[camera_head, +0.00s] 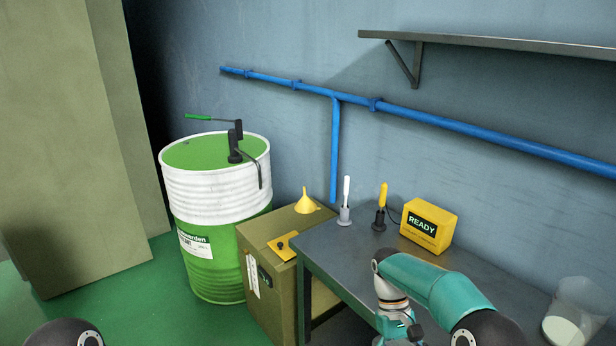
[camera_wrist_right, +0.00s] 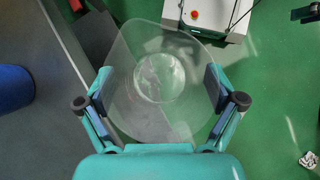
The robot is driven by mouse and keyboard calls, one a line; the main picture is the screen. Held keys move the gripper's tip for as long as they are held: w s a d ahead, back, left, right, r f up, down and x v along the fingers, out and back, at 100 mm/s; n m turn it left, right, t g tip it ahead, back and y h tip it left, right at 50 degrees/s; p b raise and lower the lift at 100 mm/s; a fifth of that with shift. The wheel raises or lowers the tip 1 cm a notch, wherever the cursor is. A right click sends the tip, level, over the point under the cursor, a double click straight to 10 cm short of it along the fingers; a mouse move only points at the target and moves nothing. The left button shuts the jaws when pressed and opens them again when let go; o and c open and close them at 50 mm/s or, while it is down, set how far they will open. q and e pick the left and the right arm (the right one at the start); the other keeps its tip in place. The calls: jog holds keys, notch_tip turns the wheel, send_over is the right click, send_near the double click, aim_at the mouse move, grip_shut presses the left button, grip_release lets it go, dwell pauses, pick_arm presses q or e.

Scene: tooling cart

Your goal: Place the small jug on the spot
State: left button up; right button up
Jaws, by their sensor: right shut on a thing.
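My right gripper (camera_wrist_right: 157,88) is shut on a clear, see-through jug (camera_wrist_right: 160,45), with one finger on each side of it. In the right wrist view green floor shows under and around the jug. In the head view my right wrist (camera_head: 396,318) is low in front of the dark table, and the held jug is out of that picture. Another clear vessel (camera_head: 577,300) with a pale base stands on the table at the far right. I cannot make out the spot for certain. My left gripper is not in view.
The dark table (camera_head: 340,243) holds a yellow READY box (camera_head: 429,226) and two upright tools, white (camera_head: 346,192) and yellow (camera_head: 381,196). A tan box (camera_head: 262,295) with a yellow funnel (camera_head: 305,205) stands left of it, beside a green-white drum (camera_head: 215,200).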

jog(key=shift+s+f+m+y, duration=0.35)
jog(key=shift+f+m, duration=0.15)
jog(key=shift+m, duration=0.1)
jog(key=shift+s+f+m+y, duration=0.2)
jog(key=shift+f+m+y, duration=0.15)
jog(key=shift+f+m, duration=0.2)
jog(key=shift+d, duration=0.1)
